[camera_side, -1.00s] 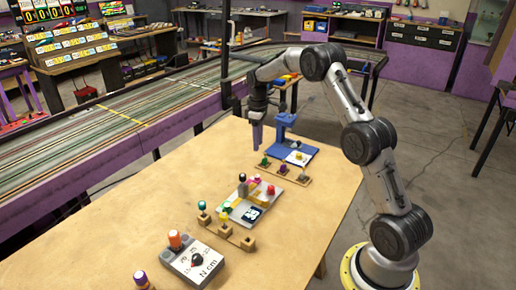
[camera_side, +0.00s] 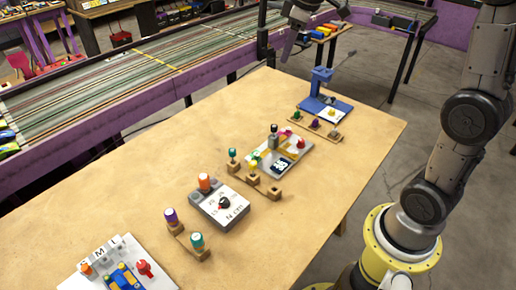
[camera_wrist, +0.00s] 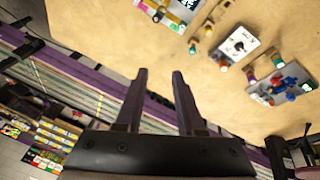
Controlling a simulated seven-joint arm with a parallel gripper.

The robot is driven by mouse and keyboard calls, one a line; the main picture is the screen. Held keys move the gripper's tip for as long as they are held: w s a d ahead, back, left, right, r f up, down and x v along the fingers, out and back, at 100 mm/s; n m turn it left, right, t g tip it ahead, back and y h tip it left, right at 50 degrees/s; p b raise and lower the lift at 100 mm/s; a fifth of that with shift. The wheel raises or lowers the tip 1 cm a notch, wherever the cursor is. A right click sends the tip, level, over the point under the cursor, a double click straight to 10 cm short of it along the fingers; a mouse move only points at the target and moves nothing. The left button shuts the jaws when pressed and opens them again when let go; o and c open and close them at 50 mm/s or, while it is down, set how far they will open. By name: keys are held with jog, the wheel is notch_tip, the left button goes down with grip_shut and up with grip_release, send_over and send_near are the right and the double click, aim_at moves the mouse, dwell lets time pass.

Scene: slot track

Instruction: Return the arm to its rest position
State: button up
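My gripper (camera_wrist: 158,74) shows in the wrist view with its two dark fingers apart and nothing between them. My upper arm runs out of the side picture at the top right, so much of the arm is hidden.
The table holds a blue stand (camera_side: 319,88), a grey block with coloured parts (camera_side: 281,154), a grey dial box (camera_side: 222,208), a white board (camera_side: 116,268) and several small wooden peg holders. A striped slot track (camera_side: 130,70) runs behind.

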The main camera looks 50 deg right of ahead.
jog(key=s+a+r+t, duration=0.1)
jog(key=s+a+r, duration=0.2)
jog(key=s+a, duration=0.5)
jog(key=s+a+f+m, duration=0.1)
jog(key=s+f+m, duration=0.3)
jog(key=s+f, duration=0.5)
jog(key=s, duration=0.7)
jog(key=shift+s+f+m+t+y, duration=0.2)
jog(key=shift+s+m+t+y, duration=0.1)
jog(key=shift+m+y, duration=0.1)
